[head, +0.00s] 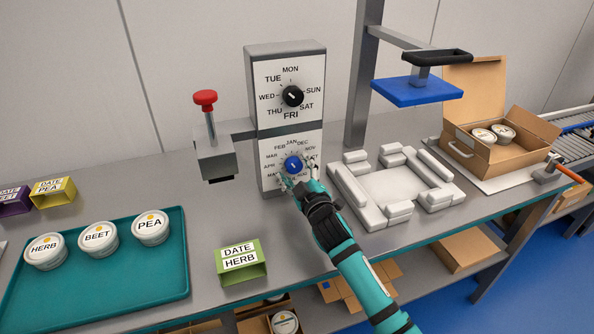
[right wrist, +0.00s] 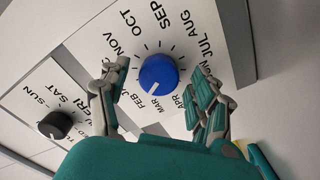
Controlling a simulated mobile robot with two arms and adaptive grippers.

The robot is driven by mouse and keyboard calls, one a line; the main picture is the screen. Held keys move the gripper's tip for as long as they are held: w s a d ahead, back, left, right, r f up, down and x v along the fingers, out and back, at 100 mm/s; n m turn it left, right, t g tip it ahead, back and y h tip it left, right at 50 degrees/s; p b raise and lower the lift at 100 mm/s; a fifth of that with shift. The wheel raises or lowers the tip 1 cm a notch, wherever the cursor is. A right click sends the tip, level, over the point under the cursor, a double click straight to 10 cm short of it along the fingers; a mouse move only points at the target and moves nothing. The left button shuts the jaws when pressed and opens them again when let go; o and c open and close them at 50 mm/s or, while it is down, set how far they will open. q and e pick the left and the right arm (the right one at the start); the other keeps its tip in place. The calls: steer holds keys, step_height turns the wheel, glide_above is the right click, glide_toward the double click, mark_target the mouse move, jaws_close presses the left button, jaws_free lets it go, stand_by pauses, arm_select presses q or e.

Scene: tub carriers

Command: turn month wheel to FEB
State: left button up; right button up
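The month wheel is a blue knob (head: 293,164) on the lower white dial plate (head: 268,180) of the upright stand. My left gripper is not in view.
Above is a weekday dial with a black knob (head: 292,96). A red-topped lever (head: 205,98) stands left. A green label block (head: 240,262), a teal tray (head: 172,282) with tubs, a white fixture (head: 347,201) and an open carton (head: 478,163) share the bench.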

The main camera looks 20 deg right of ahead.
steer(key=shift+s, duration=0.15)
steer(key=s, duration=1.1)
steer(key=shift+s+d, duration=0.2)
steer(key=shift+s, duration=0.15)
